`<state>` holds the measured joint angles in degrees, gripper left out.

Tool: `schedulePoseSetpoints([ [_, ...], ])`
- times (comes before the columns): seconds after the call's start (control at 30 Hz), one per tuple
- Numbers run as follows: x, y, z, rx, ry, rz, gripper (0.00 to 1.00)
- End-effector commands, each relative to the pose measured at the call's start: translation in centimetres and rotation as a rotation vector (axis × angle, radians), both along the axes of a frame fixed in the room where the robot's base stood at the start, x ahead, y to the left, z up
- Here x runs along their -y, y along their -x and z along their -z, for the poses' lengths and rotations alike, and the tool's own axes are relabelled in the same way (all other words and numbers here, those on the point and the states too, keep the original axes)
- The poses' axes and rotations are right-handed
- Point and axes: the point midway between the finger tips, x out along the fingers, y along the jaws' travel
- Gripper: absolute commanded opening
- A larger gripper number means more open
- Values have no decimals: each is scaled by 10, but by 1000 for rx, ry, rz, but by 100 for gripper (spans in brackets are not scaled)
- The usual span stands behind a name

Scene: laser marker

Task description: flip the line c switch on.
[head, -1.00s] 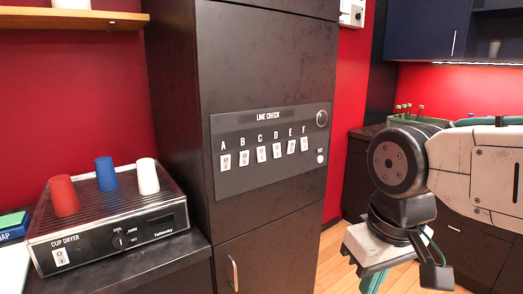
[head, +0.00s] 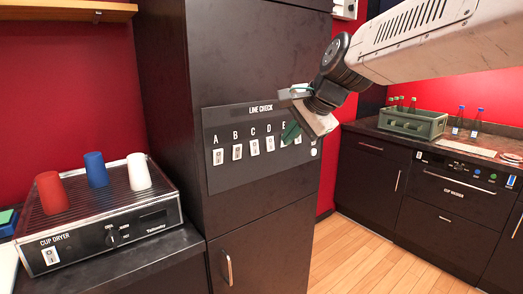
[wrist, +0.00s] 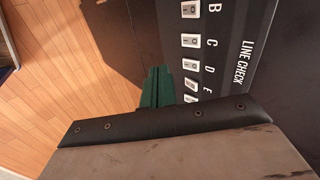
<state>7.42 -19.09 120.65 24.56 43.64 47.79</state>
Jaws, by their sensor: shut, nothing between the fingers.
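The black LINE CHECK panel (head: 225,182) on the dark cabinet carries a row of white rocker switches lettered A to F. The line C switch (head: 254,147) is third from the left; it also shows in the wrist view (wrist: 190,40) between B and D. Its on or off position is too small to tell. My gripper (head: 291,132) is in front of the panel's right part, right of the C switch, and hides part of E and F. In the wrist view, its green fingers (wrist: 157,88) are shut, empty and apart from the C switch.
A cup dryer (head: 108,238) with red, blue and white cups stands on the counter at left. At right are a counter with a green crate (head: 412,123) and bottles. Wooden floor (head: 370,262) lies open between.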

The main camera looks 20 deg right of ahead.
Motion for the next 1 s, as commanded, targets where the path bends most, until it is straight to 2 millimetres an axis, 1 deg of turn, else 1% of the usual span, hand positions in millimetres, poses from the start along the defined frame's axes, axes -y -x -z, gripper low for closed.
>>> schedulePoseSetpoints([
  [0.03,3,-9,-4,10,-25,34,0],
  [0.1,4,-15,-7,18,-48,58,0],
  [0.37,4,-15,-8,18,-50,61,0],
  [0.53,2,-20,-1,16,-49,59,0],
  [0.67,-3,-32,15,14,-48,57,0],
  [1.0,-18,-78,68,13,-47,57,0],
])
